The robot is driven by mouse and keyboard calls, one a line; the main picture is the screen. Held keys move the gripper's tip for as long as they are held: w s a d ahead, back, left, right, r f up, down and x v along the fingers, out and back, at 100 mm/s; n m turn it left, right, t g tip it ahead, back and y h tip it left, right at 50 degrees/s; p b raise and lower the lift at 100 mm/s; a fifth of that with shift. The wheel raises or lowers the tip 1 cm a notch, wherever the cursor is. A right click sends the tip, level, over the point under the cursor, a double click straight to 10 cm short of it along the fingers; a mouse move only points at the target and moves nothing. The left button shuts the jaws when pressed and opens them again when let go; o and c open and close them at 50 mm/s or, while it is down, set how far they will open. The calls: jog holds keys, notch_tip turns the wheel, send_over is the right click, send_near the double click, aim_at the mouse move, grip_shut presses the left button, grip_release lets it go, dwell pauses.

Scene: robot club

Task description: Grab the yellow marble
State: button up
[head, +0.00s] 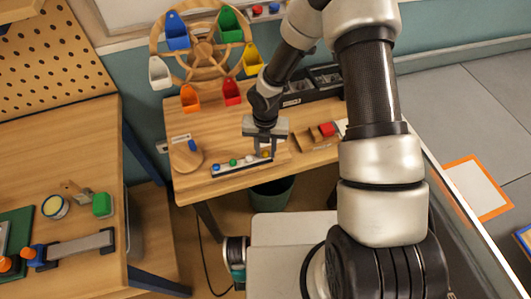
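A dark rack (240,168) with a light front edge lies near the front of the wooden table. A row of small marbles sits along it: a blue one (215,167), a green one (233,162), a white one (249,158) and, at the right end, the yellow marble (266,155). My gripper (265,152) points down over the right end of the rack, with its fingertips at the yellow marble. The fingers partly cover this end. The view is too small to tell whether they touch or grip the marble.
A wooden wheel with coloured buckets (203,55) stands at the table's back. A round wooden board (186,156) lies left of the rack. A workbench (75,160) stands at the left.

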grip_shut()
jog(key=shift+r, duration=0.1)
